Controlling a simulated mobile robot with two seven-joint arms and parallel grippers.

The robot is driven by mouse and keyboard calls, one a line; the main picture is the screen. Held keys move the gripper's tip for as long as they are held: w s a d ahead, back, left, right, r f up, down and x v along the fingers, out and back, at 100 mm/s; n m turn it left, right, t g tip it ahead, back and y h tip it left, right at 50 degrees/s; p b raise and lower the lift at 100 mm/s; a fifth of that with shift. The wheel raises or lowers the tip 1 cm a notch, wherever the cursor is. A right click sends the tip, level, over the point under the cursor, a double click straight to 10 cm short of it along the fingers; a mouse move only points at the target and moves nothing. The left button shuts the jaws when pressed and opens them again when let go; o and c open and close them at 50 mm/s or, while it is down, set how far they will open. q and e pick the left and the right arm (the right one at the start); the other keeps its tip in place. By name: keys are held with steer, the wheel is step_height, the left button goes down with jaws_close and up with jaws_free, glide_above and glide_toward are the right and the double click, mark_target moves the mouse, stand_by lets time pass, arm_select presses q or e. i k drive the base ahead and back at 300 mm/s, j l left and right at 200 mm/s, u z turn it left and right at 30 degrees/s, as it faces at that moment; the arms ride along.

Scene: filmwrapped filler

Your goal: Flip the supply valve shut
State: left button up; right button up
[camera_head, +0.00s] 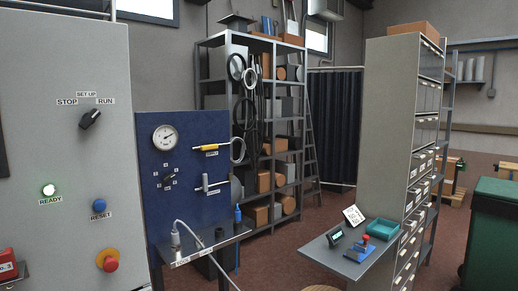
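A blue panel (188,207) stands left of centre. On its upper right is a valve with a yellow lever (206,148), lying nearly level, with a small label (211,154) too small to read surely. Lower on the panel is a second valve with a pale grey handle (206,187), its stem upright. I cannot tell for certain from the labels which one is the supply valve. A round pressure gauge (165,138) is at the panel's upper left, and a black rotary knob (168,181) sits below it. Neither of my grippers shows in this view.
A narrow shelf (205,245) juts below the panel. A side table (345,262) stands right; floor shows between.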

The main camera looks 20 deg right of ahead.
mark_target(212, 147)
steer(key=l+z, duration=0.2)
steer(key=i+u, duration=0.15)
steer(key=i, duration=0.4)
steer(key=i+l+u, duration=0.1)
steer(key=i, duration=0.5)
steer(key=i+l+u, duration=0.15)
steer(key=i, duration=0.4)
